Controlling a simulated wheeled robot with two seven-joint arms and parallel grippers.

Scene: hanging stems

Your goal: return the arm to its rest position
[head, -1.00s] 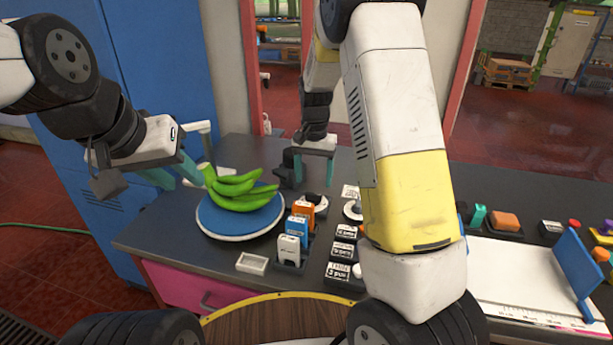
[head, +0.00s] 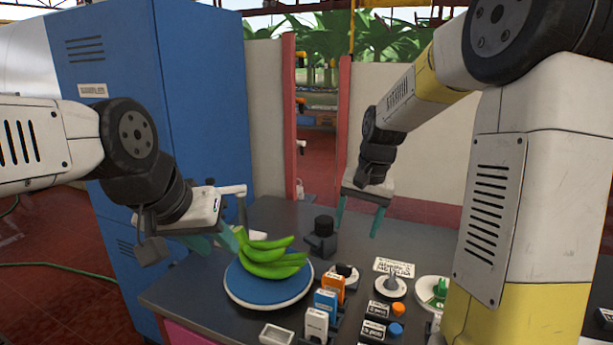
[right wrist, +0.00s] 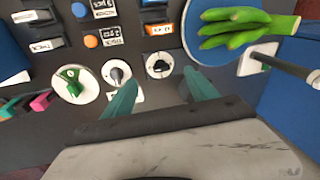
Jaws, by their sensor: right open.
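My right gripper (head: 358,224) is open and empty, with its teal fingers pointing down above the far part of the dark table (head: 290,212). In the right wrist view the two fingers of this gripper (right wrist: 161,90) stand apart with nothing between them. My right arm reaches across the right side of the head view and hides part of the table. My left gripper (head: 212,243) is at the left, its teal fingers apart, close beside the green bananas (head: 268,257). I cannot tell whether it touches them. The bananas lie on a round blue turntable (head: 262,290).
Orange, blue and white labelled blocks (head: 316,322) stand near the turntable. A blue cabinet (head: 205,100) stands behind my left arm. The air around the right gripper is clear.

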